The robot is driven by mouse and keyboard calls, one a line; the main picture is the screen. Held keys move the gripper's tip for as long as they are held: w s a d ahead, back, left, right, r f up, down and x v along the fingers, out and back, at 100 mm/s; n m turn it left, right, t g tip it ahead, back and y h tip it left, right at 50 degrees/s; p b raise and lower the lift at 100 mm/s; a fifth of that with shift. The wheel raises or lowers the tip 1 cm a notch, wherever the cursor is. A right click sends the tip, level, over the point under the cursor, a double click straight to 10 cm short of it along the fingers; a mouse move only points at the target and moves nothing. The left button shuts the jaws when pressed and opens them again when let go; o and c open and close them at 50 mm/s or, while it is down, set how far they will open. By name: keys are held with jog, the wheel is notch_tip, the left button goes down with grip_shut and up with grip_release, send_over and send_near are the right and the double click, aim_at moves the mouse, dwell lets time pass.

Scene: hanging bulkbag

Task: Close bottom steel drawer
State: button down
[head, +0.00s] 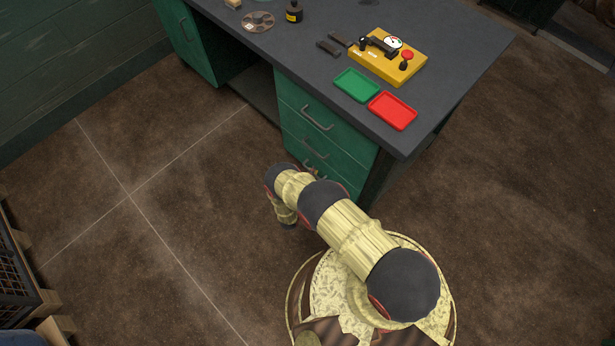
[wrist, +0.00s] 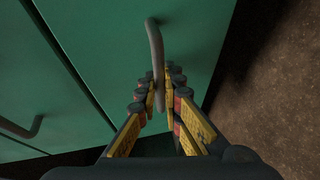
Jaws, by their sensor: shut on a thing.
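The green desk has a stack of steel drawers on its front. In the wrist view the bottom drawer's green front (wrist: 110,45) fills the middle, with its grey bar handle (wrist: 153,40) running down between my fingers. My gripper (wrist: 162,98) is shut on this handle, one finger on each side. In the head view my arm hides most of the bottom drawer and my gripper. I cannot tell how far the bottom drawer stands out.
The upper drawers (head: 338,133) look flush, and the top one has a grey handle (head: 317,120). On the desktop (head: 455,60) are a green tray (head: 357,85), a red tray (head: 392,110) and a yellow device (head: 402,70). Brown floor (head: 180,240) to the left is clear.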

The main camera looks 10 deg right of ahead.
jog(key=shift+w+d, duration=0.1)
jog(key=shift+d, duration=0.05)
jog(key=c, duration=2.2)
grip_release()
jog(key=v, duration=1.2)
